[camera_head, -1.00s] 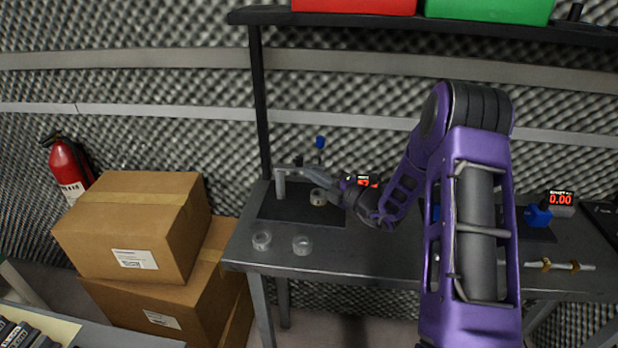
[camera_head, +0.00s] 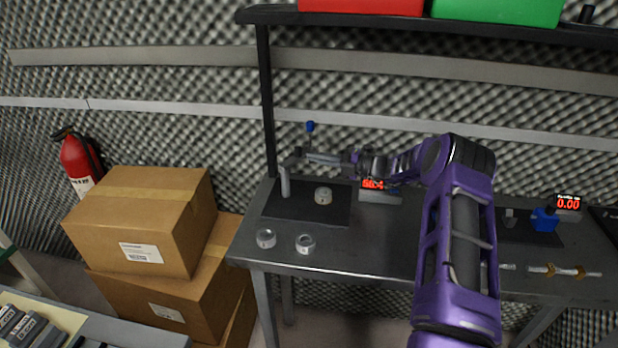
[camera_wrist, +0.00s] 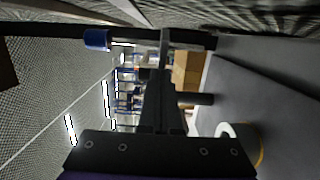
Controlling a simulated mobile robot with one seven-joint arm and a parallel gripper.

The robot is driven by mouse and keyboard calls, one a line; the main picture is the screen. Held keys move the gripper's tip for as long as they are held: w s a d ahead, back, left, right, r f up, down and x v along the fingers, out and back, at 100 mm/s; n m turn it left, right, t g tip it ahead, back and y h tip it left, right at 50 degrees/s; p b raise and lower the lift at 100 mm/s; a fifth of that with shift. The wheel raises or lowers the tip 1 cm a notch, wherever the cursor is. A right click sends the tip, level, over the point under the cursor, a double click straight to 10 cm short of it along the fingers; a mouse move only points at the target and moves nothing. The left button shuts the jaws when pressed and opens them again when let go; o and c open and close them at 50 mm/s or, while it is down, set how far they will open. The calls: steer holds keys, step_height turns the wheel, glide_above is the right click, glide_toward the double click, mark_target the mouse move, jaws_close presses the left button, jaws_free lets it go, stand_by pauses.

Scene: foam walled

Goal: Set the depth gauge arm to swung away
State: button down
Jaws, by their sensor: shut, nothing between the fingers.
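The depth gauge stands on a dark mat (camera_head: 335,212) at the left of the bench. Its grey post (camera_head: 286,184) is upright, and its arm leads from the post top toward the wall. A blue knob (camera_head: 310,127) stands at the arm's far end; what looks like the same blue part shows in the wrist view (camera_wrist: 96,39). A small round part (camera_head: 323,195) lies on the mat, clear of the arm. My gripper (camera_head: 308,156) is shut and empty beside the arm, below the knob. It partly hides the arm, and I cannot tell whether they touch.
A red-lit display (camera_head: 374,185) sits right of the mat, close under my wrist. A shelf (camera_head: 470,25) with red and green bins hangs above. Cardboard boxes (camera_head: 140,222) stand left of the bench.

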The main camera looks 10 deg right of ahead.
steer(key=shift+w+a+r, duration=0.1)
steer(key=shift+w+a, duration=0.1)
steer(key=shift+w, duration=0.3)
steer(key=shift+w+a, duration=0.15)
steer(key=shift+w, duration=0.35)
steer(key=shift+a+r, duration=0.1)
steer(key=shift+r, duration=0.05)
steer(key=v, duration=0.8)
steer(key=shift+f, duration=0.25)
